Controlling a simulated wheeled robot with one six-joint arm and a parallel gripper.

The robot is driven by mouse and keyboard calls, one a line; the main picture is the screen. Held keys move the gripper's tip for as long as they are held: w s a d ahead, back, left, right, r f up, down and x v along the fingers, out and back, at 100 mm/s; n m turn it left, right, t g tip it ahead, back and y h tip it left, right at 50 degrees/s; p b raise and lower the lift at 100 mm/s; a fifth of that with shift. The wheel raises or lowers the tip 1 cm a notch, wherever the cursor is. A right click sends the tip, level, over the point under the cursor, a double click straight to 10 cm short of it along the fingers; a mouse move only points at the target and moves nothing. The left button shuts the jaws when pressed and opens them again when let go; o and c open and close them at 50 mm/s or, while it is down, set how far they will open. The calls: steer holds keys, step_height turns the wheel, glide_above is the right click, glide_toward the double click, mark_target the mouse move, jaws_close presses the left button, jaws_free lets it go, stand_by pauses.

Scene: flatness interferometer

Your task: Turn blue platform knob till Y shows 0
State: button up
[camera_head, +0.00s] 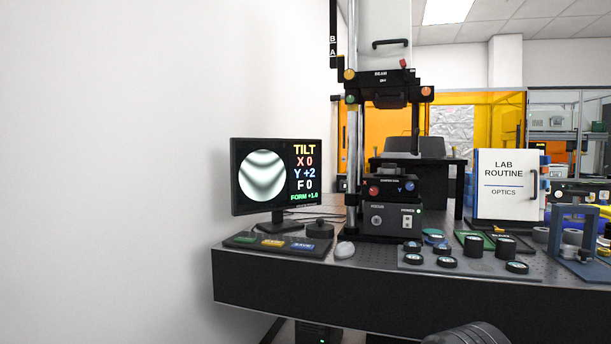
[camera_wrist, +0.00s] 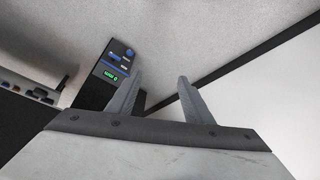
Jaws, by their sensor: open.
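The blue platform knob (camera_head: 408,187) sits on the front right of the dark specimen platform (camera_head: 390,178), with a red knob (camera_head: 374,190) to its left. The monitor (camera_head: 276,176) on the left reads TILT X 0, Y +2, F 0, with curved fringes in a round picture. My gripper (camera_wrist: 157,88) shows in the wrist view with its two fingers apart and nothing between them. It is away from the knob, and the knob cannot be made out in the wrist view. The head view shows no gripper fingers.
Several round parts stand on a grey tray (camera_head: 440,272) at right. A white lab routine sign (camera_head: 504,184) stands behind.

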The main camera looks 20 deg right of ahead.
steer(key=shift+r, duration=0.1)
steer(key=shift+c, duration=0.4)
steer(key=m+t+h, duration=0.6)
steer(key=h, duration=0.2)
glide_toward(410, 185)
steer(key=x, duration=0.9)
steer(key=c, duration=1)
